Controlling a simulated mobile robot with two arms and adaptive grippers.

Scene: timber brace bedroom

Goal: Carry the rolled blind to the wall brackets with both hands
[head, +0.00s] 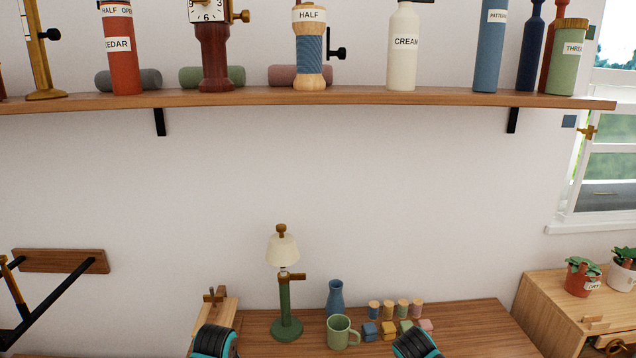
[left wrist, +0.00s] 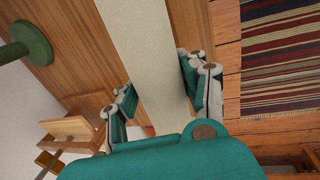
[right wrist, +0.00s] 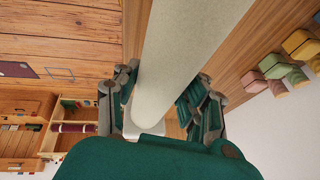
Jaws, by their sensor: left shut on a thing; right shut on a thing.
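The rolled blind is a long pale cream cylinder. In the left wrist view the blind (left wrist: 152,40) runs between the fingers of my left gripper (left wrist: 157,84), which is shut on it. In the right wrist view the blind (right wrist: 185,40) lies between the fingers of my right gripper (right wrist: 160,90), also shut on it. The blind does not show in the head view, where only teal and black parts of my arms appear at the bottom edge. A small brass fitting (head: 587,131) sits on the window frame at the right; I cannot tell whether it is a blind bracket.
A wooden shelf (head: 330,98) with bottles and other items spans the wall above. A wooden desk (head: 465,325) below holds a green lamp (head: 285,300), mug (head: 341,332), blue vase (head: 335,297) and small blocks. Potted plants stand on a cabinet (head: 548,292) at right. The wall between is clear.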

